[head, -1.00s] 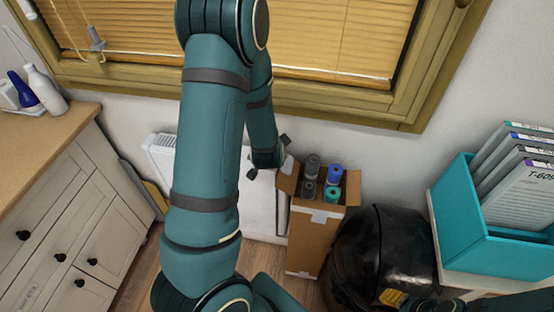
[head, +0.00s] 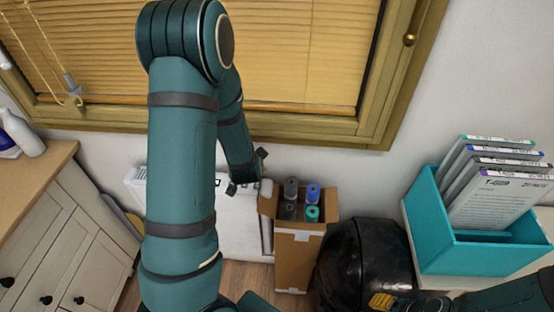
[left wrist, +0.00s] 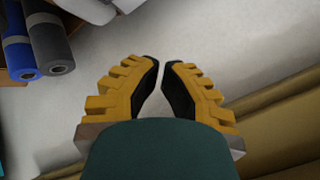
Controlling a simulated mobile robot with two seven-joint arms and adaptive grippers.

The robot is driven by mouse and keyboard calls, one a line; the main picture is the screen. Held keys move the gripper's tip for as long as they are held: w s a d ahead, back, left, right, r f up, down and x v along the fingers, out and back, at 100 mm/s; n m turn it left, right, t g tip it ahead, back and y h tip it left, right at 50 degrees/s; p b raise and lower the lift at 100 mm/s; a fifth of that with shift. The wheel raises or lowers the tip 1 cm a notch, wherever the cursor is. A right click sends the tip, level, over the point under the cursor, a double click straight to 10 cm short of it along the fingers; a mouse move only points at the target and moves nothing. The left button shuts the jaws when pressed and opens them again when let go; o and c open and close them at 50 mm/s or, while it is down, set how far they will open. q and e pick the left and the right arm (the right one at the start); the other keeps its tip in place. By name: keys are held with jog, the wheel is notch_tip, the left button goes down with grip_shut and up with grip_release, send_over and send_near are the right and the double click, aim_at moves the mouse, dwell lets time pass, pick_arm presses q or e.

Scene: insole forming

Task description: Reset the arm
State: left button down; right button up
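My right arm comes in at the lower right of the head view. Its yellow-tipped gripper (head: 383,301) is low in front of a black rounded bin, too small and dark to read.
A cardboard box (head: 293,260) holds several rolls, including a blue roll (left wrist: 18,52) and a grey roll (left wrist: 50,42). The black bin (head: 365,258) stands beside it. A teal file holder (head: 480,256) is at right, a cabinet (head: 75,235) at left, and a window frame (head: 330,127) behind.

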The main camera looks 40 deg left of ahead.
pick_arm(q)
jog(key=shift+d+f, duration=0.4)
jog(key=shift+d, duration=0.25)
jog(key=s+d+f+h, duration=0.1)
jog(key=d+f, duration=0.1)
jog(key=d, duration=0.2)
jog(key=d+f+n+g+h, duration=0.1)
jog(key=d+f+h, duration=0.1)
jog(key=d, duration=0.2)
jog(key=s+d+f+g+h, duration=0.1)
jog(key=d+f, duration=0.2)
jog(key=d, duration=0.2)
jog(key=shift+s+d+f+h, duration=0.1)
jog(key=shift+s+h, duration=0.2)
jog(key=shift+s, duration=0.05)
jog(key=s+d+f+n+g+h, duration=0.1)
jog(key=s+d, duration=0.3)
jog(key=d, duration=0.4)
jog(key=s+d+f+n+g+h, duration=0.1)
jog(key=s+d+f+g+h, duration=0.1)
jog(key=d, duration=0.5)
jog(key=s+f+h, duration=0.1)
jog(key=s, duration=0.1)
jog(key=shift+s+d+n+g+h, duration=0.3)
jog(key=shift+s+d+n, duration=0.05)
jog(key=shift+d+n, duration=0.05)
pick_arm(e)
jog(key=shift+w+d, duration=0.15)
jog(key=shift+w, duration=0.5)
